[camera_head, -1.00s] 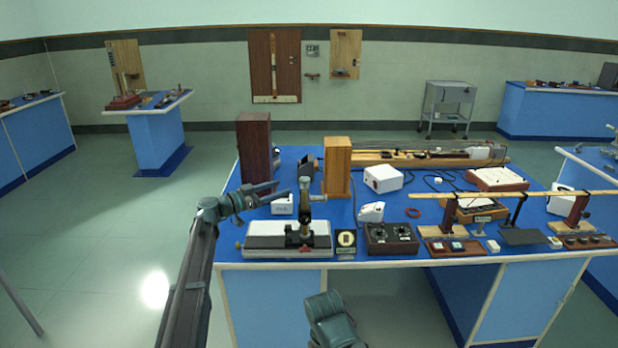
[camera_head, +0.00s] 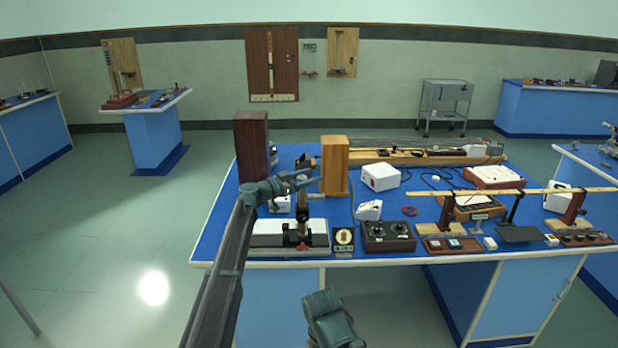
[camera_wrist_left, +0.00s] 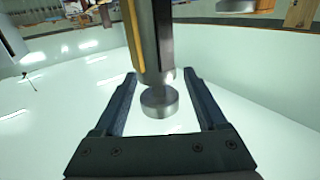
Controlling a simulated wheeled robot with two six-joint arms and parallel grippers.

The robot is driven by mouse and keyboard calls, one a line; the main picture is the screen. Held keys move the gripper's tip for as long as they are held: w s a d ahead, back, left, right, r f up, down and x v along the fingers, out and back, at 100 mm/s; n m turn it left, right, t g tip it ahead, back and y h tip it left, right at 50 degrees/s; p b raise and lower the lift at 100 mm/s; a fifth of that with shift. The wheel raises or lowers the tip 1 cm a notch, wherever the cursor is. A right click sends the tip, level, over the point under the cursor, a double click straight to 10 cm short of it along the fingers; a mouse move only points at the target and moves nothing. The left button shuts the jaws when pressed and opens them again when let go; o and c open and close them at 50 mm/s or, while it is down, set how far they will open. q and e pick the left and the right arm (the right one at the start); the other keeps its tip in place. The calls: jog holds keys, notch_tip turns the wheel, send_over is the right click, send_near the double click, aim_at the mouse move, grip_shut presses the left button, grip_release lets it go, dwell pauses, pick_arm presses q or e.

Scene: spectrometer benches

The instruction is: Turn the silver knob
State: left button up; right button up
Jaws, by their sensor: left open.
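The silver knob (camera_wrist_left: 159,102) is a short round metal cylinder at the end of a dark and brass-coloured tube (camera_wrist_left: 152,40), seen in the left wrist view. My open left gripper (camera_wrist_left: 160,76) has one finger on each side of the knob and tube, with a visible gap on both sides. In the head view my left gripper (camera_head: 309,181) is at the top of an upright instrument (camera_head: 302,222) on a white base (camera_head: 265,240). The knob is too small or hidden to make out there.
A dark wooden block (camera_head: 251,145) and a light wooden block (camera_head: 335,165) stand behind my left gripper on the blue bench. A dark control box (camera_head: 387,237) and a white device (camera_head: 369,210) stand to the right. Open floor lies left of the bench.

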pick_arm(q)
grip_shut()
dwell(0.4)
jog(key=shift+t, duration=0.3)
jog(key=shift+w+a+n+t+y, duration=0.2)
jog(key=shift+a+n+t+y, duration=0.6)
jog(key=shift+n+y, duration=2.35)
jog(key=shift+w+a+n+t+y, duration=0.3)
jog(key=shift+n+t+y, duration=1.35)
jog(key=shift+y, duration=2.45)
jog(key=shift+w+a+n+t+y, duration=0.1)
jog(key=shift+a+n+t+y, duration=0.5)
jog(key=shift+n+y, duration=2.75)
jog(key=shift+a+m+y, duration=0.1)
jog(key=shift+m+y, duration=0.15)
jog(key=shift+y, duration=0.15)
